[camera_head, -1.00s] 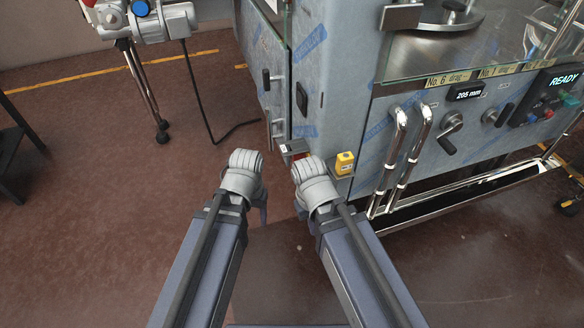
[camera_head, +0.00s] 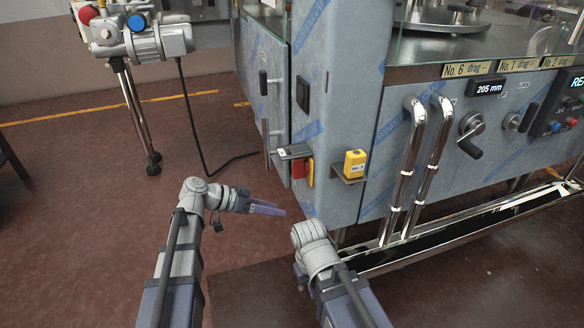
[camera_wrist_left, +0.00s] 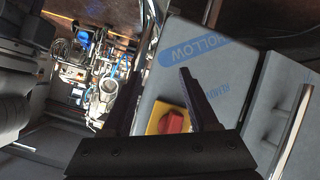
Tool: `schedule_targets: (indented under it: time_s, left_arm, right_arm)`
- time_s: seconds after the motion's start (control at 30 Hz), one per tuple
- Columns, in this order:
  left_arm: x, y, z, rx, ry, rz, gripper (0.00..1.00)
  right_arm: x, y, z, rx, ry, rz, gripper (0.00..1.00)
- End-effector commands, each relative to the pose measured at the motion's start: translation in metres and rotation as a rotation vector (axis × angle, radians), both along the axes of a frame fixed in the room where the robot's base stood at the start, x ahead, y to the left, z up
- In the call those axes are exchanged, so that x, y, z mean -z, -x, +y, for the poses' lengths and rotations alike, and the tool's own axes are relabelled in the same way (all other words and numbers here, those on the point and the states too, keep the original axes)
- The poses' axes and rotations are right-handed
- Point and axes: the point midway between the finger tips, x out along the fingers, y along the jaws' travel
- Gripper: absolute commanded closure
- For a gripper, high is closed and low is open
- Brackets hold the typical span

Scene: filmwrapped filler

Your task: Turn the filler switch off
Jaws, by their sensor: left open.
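The filler is the grey, film-wrapped machine (camera_head: 345,110) with blue print on its film. A red and yellow switch (camera_head: 304,171) is low on its front corner, under a small metal bracket. My left gripper (camera_head: 283,211) is open and empty, pointing right, below and left of this switch in the head view. In the left wrist view the switch is a red knob (camera_wrist_left: 172,121) on a yellow plate, seen between the open fingers (camera_wrist_left: 158,88); I cannot see contact. My right arm's wrist (camera_head: 312,245) is in the head view, but its fingers are hidden.
A yellow box (camera_head: 354,164) sits on a bracket right of the switch. Bent chrome pipes (camera_head: 412,165) and a crank handle (camera_head: 471,136) stick out farther right. A motor unit on a stand (camera_head: 140,38) and its cable (camera_head: 190,120) are at the left. The floor left is open.

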Motion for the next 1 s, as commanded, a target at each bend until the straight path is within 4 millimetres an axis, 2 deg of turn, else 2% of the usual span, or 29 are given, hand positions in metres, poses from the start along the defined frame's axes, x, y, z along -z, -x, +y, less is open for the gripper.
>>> schedule_targets:
  time_s: [0.03,0.2,0.33,0.43,0.63,1.0]
  left_arm:
    - [-0.019,-0.018,0.002,0.023,0.073,-0.095,0.4]
    - [-0.074,-0.047,0.009,0.057,0.257,-0.383,0.4]
    - [-0.097,-0.057,0.016,0.054,0.325,-0.51,0.4]
    - [-0.105,-0.059,0.019,0.051,0.345,-0.55,0.4]
    - [-0.106,-0.06,0.014,0.053,0.348,-0.559,0.4]
    - [-0.105,-0.076,-0.036,0.054,0.347,-0.556,0.4]
  right_arm:
    - [0.0,0.0,0.0,0.0,0.0,0.0,1.0]
    - [-0.001,0.0,0.0,0.0,0.0,0.0,1.0]
    - [-0.001,0.0,0.0,0.0,0.0,0.0,1.0]
    - [-0.001,0.0,0.0,0.0,0.0,0.0,1.0]
    - [-0.001,0.0,0.0,0.0,0.0,0.0,1.0]
    - [-0.001,0.0,0.0,0.0,0.0,0.0,1.0]
